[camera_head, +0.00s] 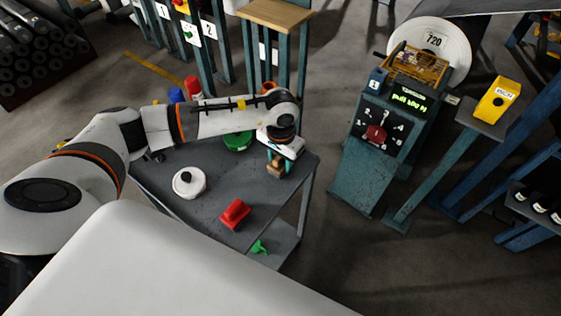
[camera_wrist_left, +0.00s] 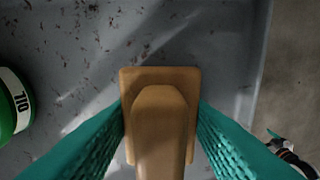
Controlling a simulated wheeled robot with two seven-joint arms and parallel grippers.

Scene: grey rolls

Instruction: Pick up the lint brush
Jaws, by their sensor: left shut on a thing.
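The lint brush (camera_head: 276,171) is a small brown block with a raised handle, at the right side of the grey cart top (camera_head: 215,203). My left gripper (camera_head: 274,157) points down over it from above. In the left wrist view, the brush (camera_wrist_left: 160,110) sits between the two teal fingers of my left gripper (camera_wrist_left: 160,125), which are shut on its sides. I cannot tell whether its underside touches the cart top. My right gripper is not in view.
On the cart stand a white round container (camera_head: 189,184), a red object (camera_head: 235,213) and a green can (camera_head: 238,142), also at the left wrist view's edge (camera_wrist_left: 14,105). A green item (camera_head: 259,247) lies on the lower shelf. A teal machine (camera_head: 375,150) stands to the right across open floor.

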